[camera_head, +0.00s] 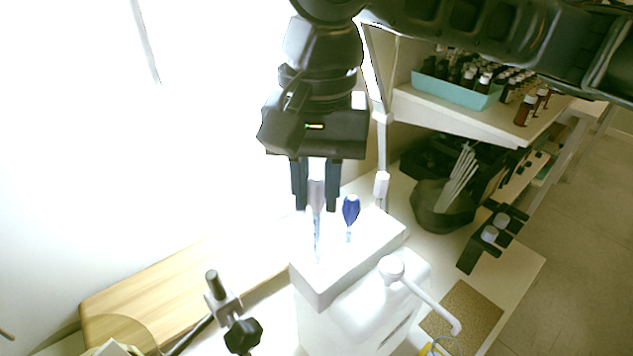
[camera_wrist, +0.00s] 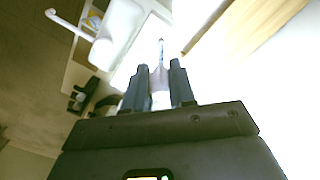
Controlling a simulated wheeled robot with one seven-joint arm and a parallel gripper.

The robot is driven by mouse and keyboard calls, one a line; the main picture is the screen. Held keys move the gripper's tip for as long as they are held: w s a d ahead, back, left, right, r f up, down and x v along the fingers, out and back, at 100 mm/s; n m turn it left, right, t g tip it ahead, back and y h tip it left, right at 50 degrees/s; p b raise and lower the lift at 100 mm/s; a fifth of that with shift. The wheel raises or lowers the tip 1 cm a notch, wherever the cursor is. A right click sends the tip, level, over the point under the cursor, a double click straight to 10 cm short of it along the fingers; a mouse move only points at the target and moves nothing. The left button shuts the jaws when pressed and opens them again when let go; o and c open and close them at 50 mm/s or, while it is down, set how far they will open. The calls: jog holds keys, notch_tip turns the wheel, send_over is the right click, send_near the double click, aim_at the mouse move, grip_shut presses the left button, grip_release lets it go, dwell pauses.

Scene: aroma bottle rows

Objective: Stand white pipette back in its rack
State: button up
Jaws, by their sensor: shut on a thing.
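My gripper (camera_head: 316,185) is shut on the white pipette (camera_head: 317,193), which hangs roughly upright with its tip pointing down. The pipette also shows between the fingers in the wrist view (camera_wrist: 160,88), its thin tip reaching away from them. Below is a white box-shaped block (camera_head: 350,262), which looks like the rack. A blue pipette (camera_head: 351,211) stands upright at the block, to the right of the white one. The white pipette's tip is over or at the block's top left part; glare hides whether it has entered a hole.
A white jug-like bottle with a spout (camera_head: 392,270) stands close in front of the block. A clamp stand (camera_head: 222,298) and a wooden board (camera_head: 190,295) lie left. A dark bowl (camera_head: 440,205) and a shelf with a teal bottle tray (camera_head: 455,90) are right.

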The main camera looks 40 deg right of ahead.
aim_at(316, 226)
jog(key=shift+f+b, duration=1.1)
jog(key=shift+f, duration=1.85)
dwell(0.5)
jog(key=o, duration=0.7)
jog(key=shift+r, duration=0.1)
jog(key=shift+r+p, duration=2.15)
jog(key=shift+r, duration=0.3)
